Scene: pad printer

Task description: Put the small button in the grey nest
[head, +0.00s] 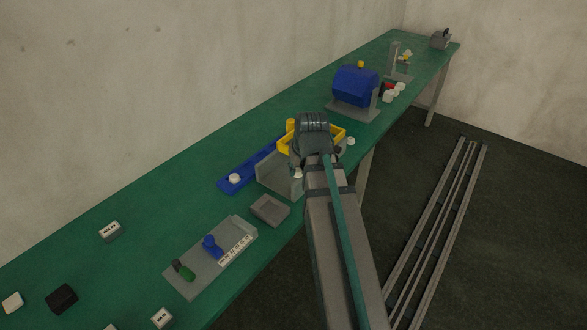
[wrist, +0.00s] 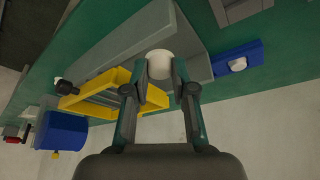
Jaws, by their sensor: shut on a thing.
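My gripper (wrist: 160,75) is shut on a small white round button (wrist: 159,63), held between its fingertips in the wrist view. In the head view the button (head: 298,174) shows just below my gripper, whose fingers are mostly hidden behind the wrist. The grey nest (head: 270,209) is a low square block with a shallow recess near the bench's front edge. It is left of and nearer than my gripper in the head view. It also shows partly at the top of the wrist view (wrist: 240,9), apart from the button.
A grey angled plate (head: 272,176) and a yellow frame (head: 338,134) are close to my gripper. A blue strip (head: 262,161) carries another white button (head: 234,179). A grey board (head: 190,284) with blue and green handled items lies nearer. A blue machine (head: 356,86) stands farther back.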

